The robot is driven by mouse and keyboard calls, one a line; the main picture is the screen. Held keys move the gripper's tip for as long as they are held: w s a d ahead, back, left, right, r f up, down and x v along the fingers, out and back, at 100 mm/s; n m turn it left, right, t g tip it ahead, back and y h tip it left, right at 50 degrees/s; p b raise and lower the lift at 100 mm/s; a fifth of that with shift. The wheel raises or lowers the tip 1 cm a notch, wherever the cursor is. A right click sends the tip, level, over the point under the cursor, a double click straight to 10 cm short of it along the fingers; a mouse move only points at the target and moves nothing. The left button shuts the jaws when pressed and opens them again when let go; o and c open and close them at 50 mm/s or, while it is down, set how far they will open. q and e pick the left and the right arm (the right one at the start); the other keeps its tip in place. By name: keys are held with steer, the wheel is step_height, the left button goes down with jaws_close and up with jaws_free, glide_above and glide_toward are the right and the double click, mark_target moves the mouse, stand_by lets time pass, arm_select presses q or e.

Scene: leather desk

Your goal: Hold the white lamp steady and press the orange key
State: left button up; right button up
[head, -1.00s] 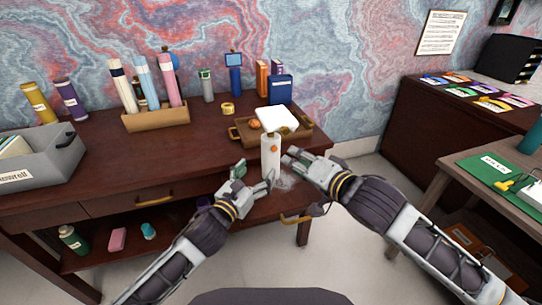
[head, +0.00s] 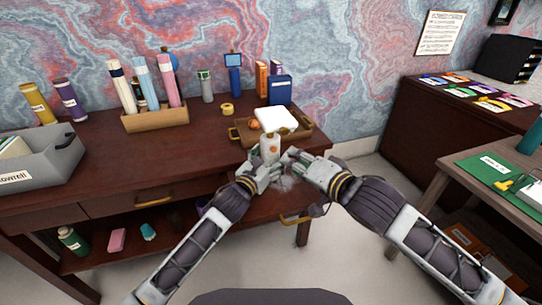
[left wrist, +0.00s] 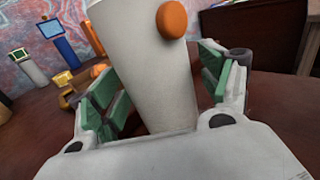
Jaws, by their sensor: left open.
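The white lamp (head: 277,119) stands upright near the front edge of the dark desk, with a flat square head on a cylindrical body. The orange key (left wrist: 172,20) is a round knob on the lamp's body, large in the left wrist view. My left gripper (left wrist: 160,88) is open, with its green-padded fingers on either side of the lamp's body; it also shows in the head view (head: 266,172). My right gripper (head: 293,163) is just right of the lamp's body; whether its fingers are open or shut is unclear. The lamp's lower body is hidden by my left gripper.
A wooden tray (head: 303,135) lies behind the lamp, with a blue box (head: 280,90) beyond it. A wooden holder with tall tubes (head: 157,121) and a grey bin (head: 50,160) stand to the left. The desk between bin and lamp is mostly clear.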

arm_select(q)
steer(key=shift+w+d, duration=0.15)
steer(key=shift+w, duration=0.1)
steer(key=c, duration=1.3)
steer(key=shift+c, duration=0.6)
arm_select(e)
jaws_close()
steer(key=shift+w+a, duration=0.1)
steer(key=shift+w, duration=0.05)
